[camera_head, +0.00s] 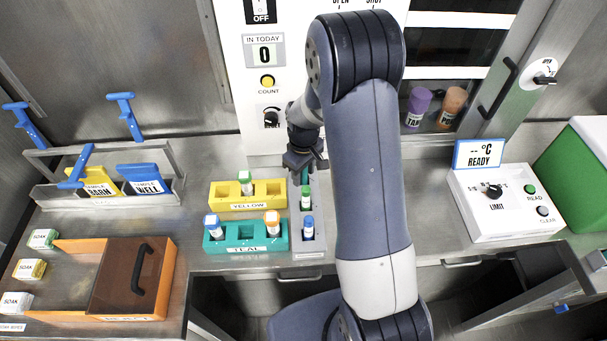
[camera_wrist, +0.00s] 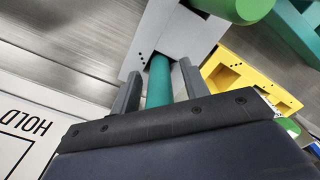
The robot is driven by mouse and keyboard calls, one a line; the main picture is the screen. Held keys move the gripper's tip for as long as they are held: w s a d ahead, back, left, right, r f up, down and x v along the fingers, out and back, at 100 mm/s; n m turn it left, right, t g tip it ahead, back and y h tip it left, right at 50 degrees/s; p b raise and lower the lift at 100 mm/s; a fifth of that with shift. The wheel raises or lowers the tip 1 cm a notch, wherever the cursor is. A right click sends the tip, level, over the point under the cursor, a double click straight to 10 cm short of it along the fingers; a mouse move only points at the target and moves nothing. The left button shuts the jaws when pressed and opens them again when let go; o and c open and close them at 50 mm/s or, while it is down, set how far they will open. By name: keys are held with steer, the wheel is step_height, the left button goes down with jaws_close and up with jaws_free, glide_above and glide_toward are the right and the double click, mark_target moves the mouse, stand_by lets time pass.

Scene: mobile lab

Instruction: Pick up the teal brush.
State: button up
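The teal brush (camera_wrist: 159,82) shows in the wrist view as a teal round handle between my gripper's two fingers. Its far end meets the grey rack (camera_wrist: 178,35). My gripper (camera_wrist: 158,70) is open around the handle, with a narrow gap seeming to show on each side. In the head view, my gripper (camera_head: 304,163) is over the back of the grey rack (camera_head: 309,246), and a bit of the teal brush (camera_head: 304,176) shows just below it. The rest of the brush is hidden by my gripper.
Green- and blue-capped vials stand in the grey rack in front of the brush. The yellow block (camera_head: 226,203) and teal block (camera_head: 259,245) sit close on the left. A white control box (camera_head: 505,205) stands at the right. The white panel (camera_head: 285,80) rises behind.

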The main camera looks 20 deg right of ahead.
jaws_close()
stand_by(0.3)
